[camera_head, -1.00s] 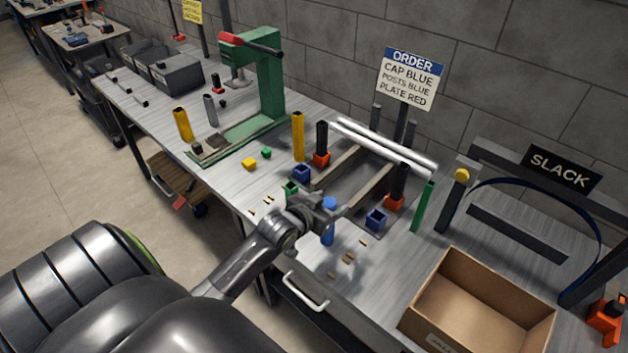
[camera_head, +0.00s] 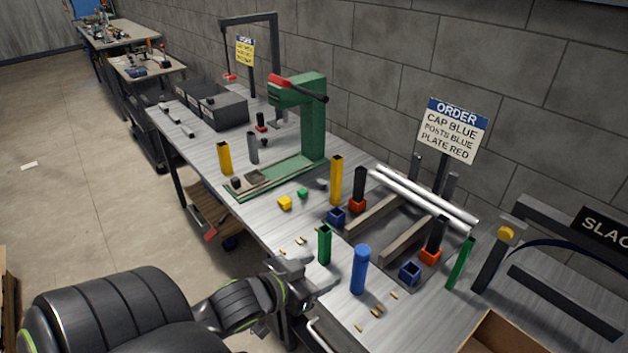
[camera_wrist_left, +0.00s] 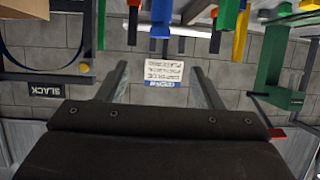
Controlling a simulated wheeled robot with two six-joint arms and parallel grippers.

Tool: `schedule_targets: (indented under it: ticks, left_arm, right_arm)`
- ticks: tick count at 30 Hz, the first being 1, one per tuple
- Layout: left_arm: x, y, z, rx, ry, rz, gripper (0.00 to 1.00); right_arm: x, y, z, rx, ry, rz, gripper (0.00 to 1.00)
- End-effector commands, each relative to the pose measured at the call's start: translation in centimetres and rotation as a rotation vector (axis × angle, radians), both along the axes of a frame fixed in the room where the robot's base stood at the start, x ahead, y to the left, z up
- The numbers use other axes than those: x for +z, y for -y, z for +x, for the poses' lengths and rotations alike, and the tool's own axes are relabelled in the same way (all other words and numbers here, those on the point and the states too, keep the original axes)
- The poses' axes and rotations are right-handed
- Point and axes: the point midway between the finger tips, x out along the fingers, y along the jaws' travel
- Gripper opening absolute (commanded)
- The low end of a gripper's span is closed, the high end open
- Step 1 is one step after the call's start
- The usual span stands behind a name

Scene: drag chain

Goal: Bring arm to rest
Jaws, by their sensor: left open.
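My left gripper (camera_head: 306,287) is at the front edge of the workbench, beside and apart from the blue post. It is open and empty; its two spread fingers also show in the left wrist view (camera_wrist_left: 161,80), which is upside down. The blue post with a blue round cap (camera_head: 361,270) stands upright on the bench to the right of the gripper. A green post (camera_head: 324,245) stands just behind the gripper. My right gripper is in neither view.
The order sign (camera_head: 452,130) reads cap blue, posts blue, plate red. A green press (camera_head: 312,120), yellow posts (camera_head: 336,180), a blue socket (camera_head: 409,272) and silver rods (camera_head: 425,197) occupy the bench. A cardboard box (camera_head: 500,335) is at lower right. Floor at left is mostly clear.

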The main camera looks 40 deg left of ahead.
Motion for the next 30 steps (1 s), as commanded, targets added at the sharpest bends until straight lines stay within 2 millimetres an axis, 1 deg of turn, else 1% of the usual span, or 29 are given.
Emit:
schedule_targets:
  ticks: [5,23,26,29,30]
  left_arm:
    - [0.3,0.0,-0.7,-0.001,0.0,0.002,0.6]
    - [0.1,-0.1,-0.6,0.002,-0.003,0.001,0.6]
    - [-1.4,-0.8,-0.4,0.019,-0.024,0.006,0.6]
    - [-4.9,-2.3,0.0,0.055,-0.071,0.017,0.6]
    - [-6.7,-3.0,0.1,0.072,-0.097,0.024,0.6]
  right_arm:
    - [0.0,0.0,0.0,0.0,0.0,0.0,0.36]
    - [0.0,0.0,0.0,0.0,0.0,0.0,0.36]
    - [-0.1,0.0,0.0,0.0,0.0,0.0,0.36]
    - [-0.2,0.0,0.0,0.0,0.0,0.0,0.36]
    - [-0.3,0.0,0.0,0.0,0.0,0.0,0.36]
